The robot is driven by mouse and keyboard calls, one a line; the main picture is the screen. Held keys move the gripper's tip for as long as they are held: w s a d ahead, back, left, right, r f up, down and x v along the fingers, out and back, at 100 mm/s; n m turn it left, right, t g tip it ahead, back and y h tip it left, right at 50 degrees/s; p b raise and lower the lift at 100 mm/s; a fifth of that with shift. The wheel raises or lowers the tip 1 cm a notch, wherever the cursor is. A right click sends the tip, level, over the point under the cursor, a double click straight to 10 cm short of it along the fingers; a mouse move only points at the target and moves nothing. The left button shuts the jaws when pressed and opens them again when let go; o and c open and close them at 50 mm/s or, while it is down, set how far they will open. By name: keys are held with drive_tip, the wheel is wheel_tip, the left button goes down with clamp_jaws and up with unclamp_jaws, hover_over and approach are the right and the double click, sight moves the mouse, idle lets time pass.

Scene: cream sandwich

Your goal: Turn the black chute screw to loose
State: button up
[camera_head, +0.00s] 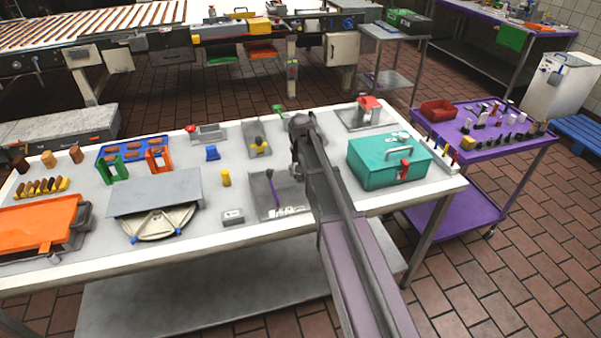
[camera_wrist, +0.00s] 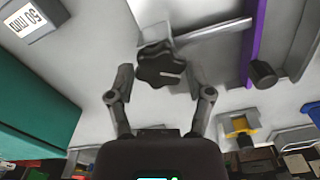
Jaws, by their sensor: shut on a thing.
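The black chute screw (camera_wrist: 160,66) is a dark lobed knob with a pale mark on its face, seen in the wrist view. It sits at a grey metal part with a pale rod (camera_wrist: 213,31) running off to the right. My gripper (camera_wrist: 160,82) has one finger on each side of the knob and is shut on it. In the head view my arm reaches over the white table and hides the screw and most of my gripper.
A teal box (camera_head: 388,162) stands close to the right of my arm, and its side fills the left of the wrist view. A grey tray with a purple strip (camera_head: 273,190) lies to the left.

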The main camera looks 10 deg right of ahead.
drive_tip(key=n, duration=0.4)
drive_tip(key=shift+n, duration=0.3)
drive_tip(key=n, duration=0.4)
drive_tip(key=shift+n, duration=0.3)
drive_tip(key=n, duration=0.4)
drive_tip(key=shift+d+n, duration=0.1)
drive_tip(key=shift+n, duration=0.2)
drive_tip(key=n, duration=0.5)
drive_tip(key=o, duration=1.1)
drive_tip(key=shift+o, duration=0.2)
drive_tip(key=shift+w+m, duration=0.1)
drive_tip(key=shift+m, duration=0.2)
